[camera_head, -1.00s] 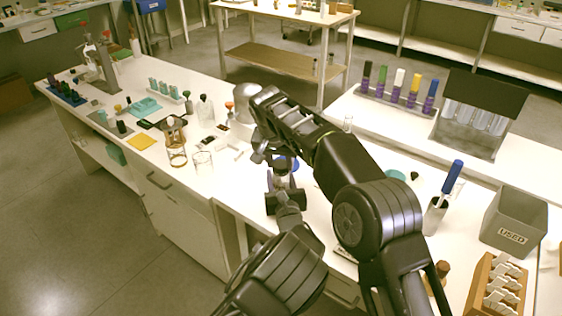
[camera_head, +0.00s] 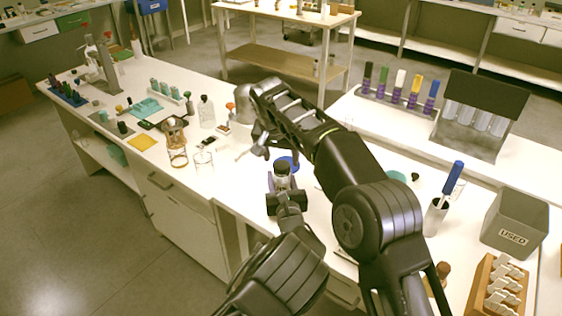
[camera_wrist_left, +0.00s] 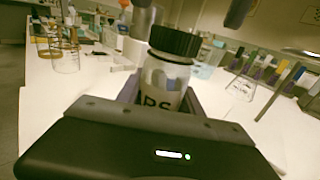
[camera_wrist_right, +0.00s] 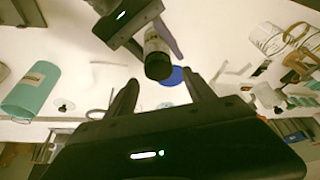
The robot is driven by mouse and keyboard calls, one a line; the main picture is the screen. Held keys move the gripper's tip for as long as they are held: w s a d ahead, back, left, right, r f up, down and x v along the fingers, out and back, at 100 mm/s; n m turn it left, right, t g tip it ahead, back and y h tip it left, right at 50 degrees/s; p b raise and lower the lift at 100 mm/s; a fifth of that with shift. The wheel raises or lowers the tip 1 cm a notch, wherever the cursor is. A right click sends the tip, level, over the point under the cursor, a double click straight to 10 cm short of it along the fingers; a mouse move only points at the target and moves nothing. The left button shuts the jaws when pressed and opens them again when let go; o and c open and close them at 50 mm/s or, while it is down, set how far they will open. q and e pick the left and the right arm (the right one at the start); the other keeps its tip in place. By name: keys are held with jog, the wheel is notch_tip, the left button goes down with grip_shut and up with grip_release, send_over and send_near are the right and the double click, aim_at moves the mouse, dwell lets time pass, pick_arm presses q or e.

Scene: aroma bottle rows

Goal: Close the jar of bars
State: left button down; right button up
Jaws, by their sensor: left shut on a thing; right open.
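The jar (camera_head: 282,181) is clear with dark lettering, ending in "RS" in the left wrist view (camera_wrist_left: 163,83). A black ribbed cap (camera_wrist_left: 174,41) sits on its mouth and looks level; I cannot tell how tight it is. My left gripper (camera_head: 284,187) is shut around the jar's body and holds it upright. My right gripper (camera_head: 262,150) is open and empty, left of and apart from the jar in the head view. In the right wrist view the black cap (camera_wrist_right: 158,67) lies beyond the open right fingers (camera_wrist_right: 163,88), not between them.
A blue disc (camera_head: 291,161) lies on the white bench behind the jar. Glassware, including a beaker (camera_head: 203,162), stands to the left. A cup with a blue-handled tool (camera_head: 436,216) and a grey "USED" bin (camera_head: 514,222) stand to the right.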

jog(key=shift+r, duration=1.1)
jog(key=shift+o, duration=0.6)
jog(key=o, duration=0.5)
jog(key=shift+c, duration=0.2)
jog(key=shift+r, duration=0.15)
jog(key=v, duration=0.7)
jog(key=shift+s+r, duration=0.1)
